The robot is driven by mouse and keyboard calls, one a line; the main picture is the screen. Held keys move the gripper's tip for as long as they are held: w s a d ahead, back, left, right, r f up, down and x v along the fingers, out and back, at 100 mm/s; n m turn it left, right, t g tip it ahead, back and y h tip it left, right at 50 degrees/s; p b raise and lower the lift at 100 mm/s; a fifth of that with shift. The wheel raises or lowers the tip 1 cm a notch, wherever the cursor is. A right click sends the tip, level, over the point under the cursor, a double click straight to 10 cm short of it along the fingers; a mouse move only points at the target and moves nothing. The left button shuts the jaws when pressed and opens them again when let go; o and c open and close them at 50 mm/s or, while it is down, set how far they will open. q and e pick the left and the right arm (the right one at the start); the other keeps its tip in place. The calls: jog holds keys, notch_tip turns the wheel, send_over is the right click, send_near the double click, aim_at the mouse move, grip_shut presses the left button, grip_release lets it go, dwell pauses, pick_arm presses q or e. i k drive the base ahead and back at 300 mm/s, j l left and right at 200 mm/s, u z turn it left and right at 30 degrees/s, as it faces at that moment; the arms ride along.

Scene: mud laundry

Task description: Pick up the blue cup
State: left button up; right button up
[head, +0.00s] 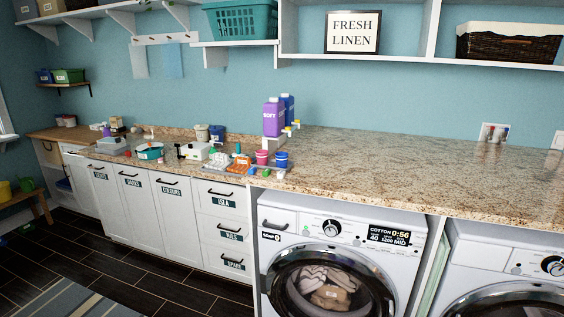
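A small blue cup (281,160) stands on the speckled stone counter (400,165), near its front edge above the left side of the washing machine. It is just right of a pink-red cup (262,158). A larger dark blue container (217,132) stands farther back to the left, next to a white one. Neither of my grippers is in view.
A purple bottle (273,117) and a blue bottle stand behind the cups. Several small items crowd the counter to the left. The counter to the right is mostly clear. A washing machine (290,218) stands below, and shelves hang above.

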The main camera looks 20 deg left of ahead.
aim_at(281, 157)
jog(key=i+u, duration=0.7)
jog(key=i, duration=0.2)
